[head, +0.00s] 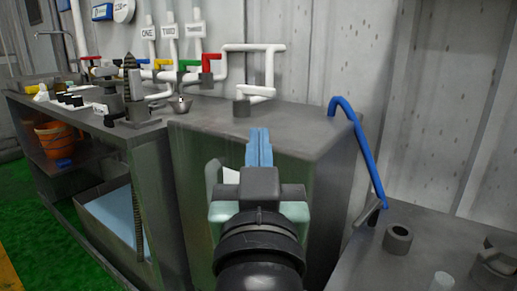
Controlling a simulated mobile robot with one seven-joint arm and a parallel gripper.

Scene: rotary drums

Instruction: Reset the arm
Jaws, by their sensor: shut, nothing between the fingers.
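My gripper (259,140) is in the middle of the head view. Its light blue fingers are together, with nothing seen between them. The fingers point forward and up, in front of the grey metal cabinet (310,128). My gripper's body and wrist hide part of the cabinet's front. I cannot tell how far the fingertips are from the cabinet top.
A blue pipe (358,145) bends down at the cabinet's right edge. White pipes (268,65) run along the back. A lower grey surface (365,262) with dark cylinders lies at right. A bench (60,115) with an orange bucket (55,140) stands at left. Green floor is open at lower left.

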